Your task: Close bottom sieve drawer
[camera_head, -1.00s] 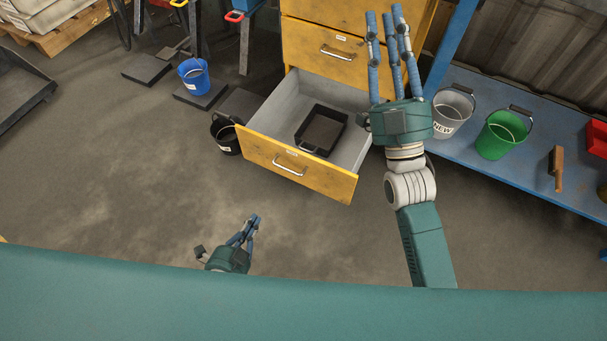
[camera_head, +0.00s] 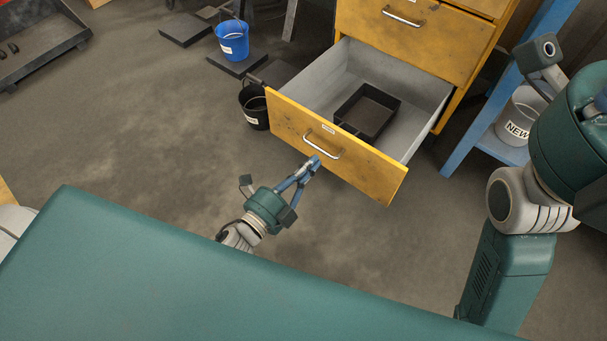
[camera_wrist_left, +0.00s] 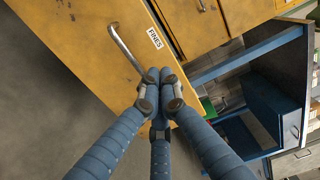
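The bottom drawer (camera_head: 375,177) of the yellow cabinet stands pulled well out, with grey inner walls and a silver handle (camera_head: 322,146). A black tray (camera_head: 372,107) lies inside it. My left gripper (camera_head: 311,164) has its fingertips together and empty, at the drawer front by the handle; I cannot tell whether they touch it. In the left wrist view the closed fingertips (camera_wrist_left: 160,76) lie over the drawer front (camera_wrist_left: 75,45), beside the handle and below a "FINES" label (camera_wrist_left: 155,38). My right gripper (camera_head: 580,130) is partly cut off at the right edge, its fingertips hidden.
The upper drawers (camera_head: 420,40) are shut. A black bucket (camera_head: 255,107) stands close to the drawer's left side, with a blue bucket (camera_head: 233,42) behind it. A blue bench (camera_head: 470,115) with a "NEW" bucket (camera_head: 520,118) stands at right. The floor in front is clear.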

